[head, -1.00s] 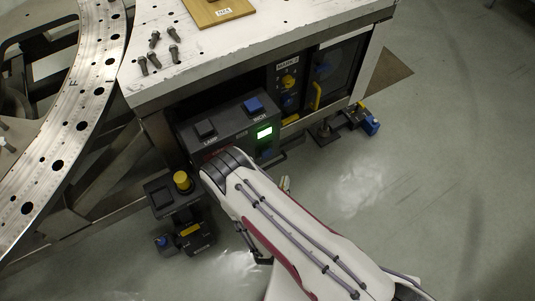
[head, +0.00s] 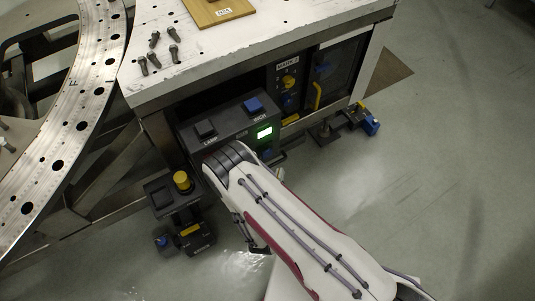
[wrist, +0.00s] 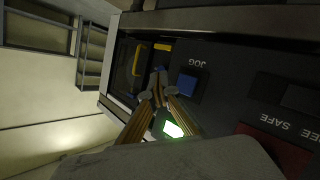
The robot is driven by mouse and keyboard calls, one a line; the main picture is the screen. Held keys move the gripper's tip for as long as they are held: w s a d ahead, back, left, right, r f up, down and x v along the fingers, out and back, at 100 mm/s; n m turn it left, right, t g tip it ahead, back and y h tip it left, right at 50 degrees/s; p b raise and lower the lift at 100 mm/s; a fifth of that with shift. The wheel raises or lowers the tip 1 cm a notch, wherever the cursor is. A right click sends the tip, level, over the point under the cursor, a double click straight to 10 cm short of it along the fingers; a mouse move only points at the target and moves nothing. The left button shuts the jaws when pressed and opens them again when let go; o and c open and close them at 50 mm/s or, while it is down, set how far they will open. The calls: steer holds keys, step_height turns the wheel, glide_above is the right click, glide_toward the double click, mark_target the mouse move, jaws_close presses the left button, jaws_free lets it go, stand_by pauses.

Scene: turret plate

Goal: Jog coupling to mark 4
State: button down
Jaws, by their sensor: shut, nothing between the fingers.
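The control box (head: 225,125) sits under the table edge, with a blue button (head: 254,105), a dark button (head: 205,129) and a lit green display (head: 264,133). In the wrist view the blue button (wrist: 188,85) stands beside a label reading JOG. My gripper (wrist: 157,82) is shut and empty, its tips left of the blue button and apart from it in the picture. The green display (wrist: 172,129) shows between its finger links, too blurred to read. In the head view my own arm hides most of the gripper. The metal ring (head: 75,115) with holes and small marks is at left. I cannot make out a coupling.
A yellow knob (head: 289,82) sits under a label on the panel right of the box. A yellow button (head: 182,180) on a black pedestal stands left of my arm. Several bolts (head: 155,52) and a wooden plate (head: 217,10) lie on the tabletop.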

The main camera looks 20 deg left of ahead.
mark_target(270, 154)
steer(key=shift+w+a, duration=1.85)
steer(key=shift+w, duration=0.05)
steer(key=shift+w+a, duration=0.75)
steer(key=shift+a, duration=0.05)
stand_by(2.0)
steer(key=shift+d, duration=0.1)
stand_by(0.4)
steer(key=shift+s+d, duration=0.65)
steer(key=shift+s, duration=0.1)
steer(key=shift+d, duration=0.1)
steer(key=shift+s+d, duration=1.7)
steer(key=shift+s, duration=0.1)
